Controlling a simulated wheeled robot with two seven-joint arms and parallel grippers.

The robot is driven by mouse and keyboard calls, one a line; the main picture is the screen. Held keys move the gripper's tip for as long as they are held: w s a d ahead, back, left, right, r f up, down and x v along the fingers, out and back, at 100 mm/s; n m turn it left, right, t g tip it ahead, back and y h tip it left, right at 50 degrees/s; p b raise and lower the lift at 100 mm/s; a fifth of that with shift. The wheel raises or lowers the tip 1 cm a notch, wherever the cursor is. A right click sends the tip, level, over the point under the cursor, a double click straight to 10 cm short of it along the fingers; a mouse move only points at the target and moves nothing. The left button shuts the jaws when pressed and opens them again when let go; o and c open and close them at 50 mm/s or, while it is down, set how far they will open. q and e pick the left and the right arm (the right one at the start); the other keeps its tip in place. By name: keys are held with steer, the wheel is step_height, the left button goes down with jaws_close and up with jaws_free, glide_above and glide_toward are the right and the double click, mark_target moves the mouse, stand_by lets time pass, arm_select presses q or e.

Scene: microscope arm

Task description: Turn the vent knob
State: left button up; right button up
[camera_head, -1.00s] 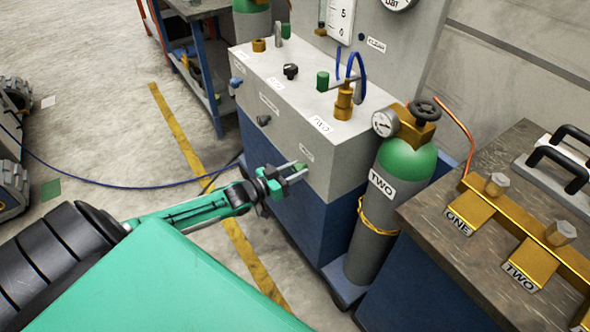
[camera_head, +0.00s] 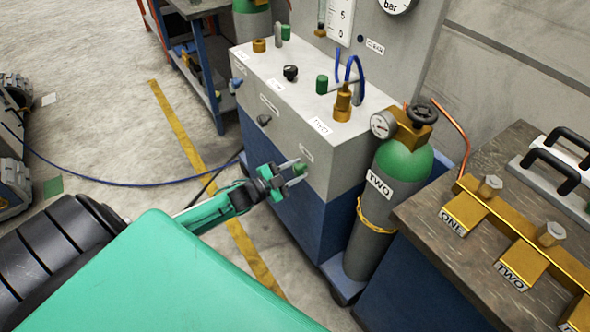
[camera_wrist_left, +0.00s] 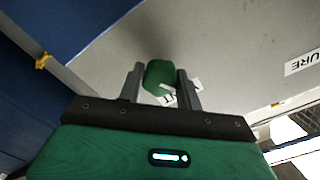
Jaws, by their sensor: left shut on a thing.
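A green knob (camera_head: 299,169) sits low on the right part of the grey cabinet's (camera_head: 331,179) front face, under a small white label (camera_head: 306,155) too small to read. My left gripper (camera_head: 296,173) comes in from the left at that face, with its jaws around the knob. In the left wrist view the knob (camera_wrist_left: 159,76) sits between the two fingertips (camera_wrist_left: 160,84), and the gripper is shut on it. A white tag with dark marks (camera_wrist_left: 168,98) shows beside the knob, partly hidden by a finger. My right gripper is not in view.
A grey cylinder with a green top (camera_head: 381,225), marked TWO, stands just right of the cabinet. A dark knob (camera_head: 264,120) is further left on the same face. A bench (camera_head: 425,210) with brass blocks fills the right. Open floor (camera_head: 90,110) lies left.

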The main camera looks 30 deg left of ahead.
arm_select(q)
steer(key=m, duration=0.4)
steer(key=shift+f+m+b, duration=0.1)
steer(key=shift+m+b, duration=0.2)
steer(key=shift+m, duration=0.9)
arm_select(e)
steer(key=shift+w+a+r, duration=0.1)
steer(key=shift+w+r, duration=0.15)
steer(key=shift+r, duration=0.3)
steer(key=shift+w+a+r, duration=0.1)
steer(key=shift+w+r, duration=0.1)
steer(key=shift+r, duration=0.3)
arm_select(q)
steer(key=o, duration=1)
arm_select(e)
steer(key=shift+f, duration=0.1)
arm_select(q)
steer(key=shift+s, duration=0.1)
